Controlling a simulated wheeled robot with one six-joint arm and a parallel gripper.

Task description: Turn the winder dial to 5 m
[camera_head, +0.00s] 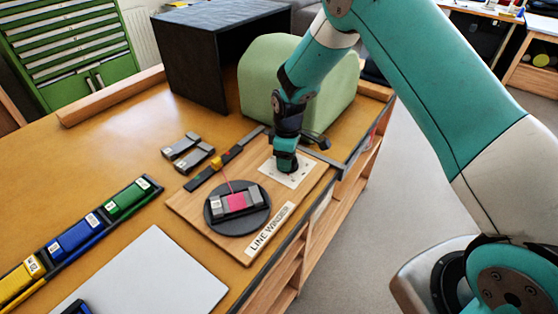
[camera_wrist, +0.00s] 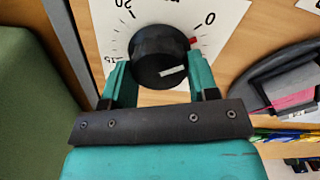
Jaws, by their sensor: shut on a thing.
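The line winder board (camera_head: 195,222) lies on the table with a "LINE WINDER" label. Its white dial plate (camera_head: 290,178) is partly hidden under my gripper (camera_head: 285,158) in the head view. In the wrist view, the dial knob (camera_wrist: 158,48) is round and black, with a white mark on its lower right side. My gripper (camera_wrist: 161,75) is shut on the knob, one green finger on each side. The scale plate (camera_wrist: 112,22) shows 0 at upper right, 15 at left and 20 at upper left. The 5 is not visible, and a red mark (camera_wrist: 193,41) sits beside the knob.
A dark turntable (camera_head: 225,228) holds a grey winder frame with pink line. Grey blocks (camera_head: 190,150) lie behind the board. A green rounded block (camera_head: 262,80) and a dark open box (camera_head: 195,60) stand close behind my gripper. Coloured cases lie at left beside a grey mat (camera_head: 150,275).

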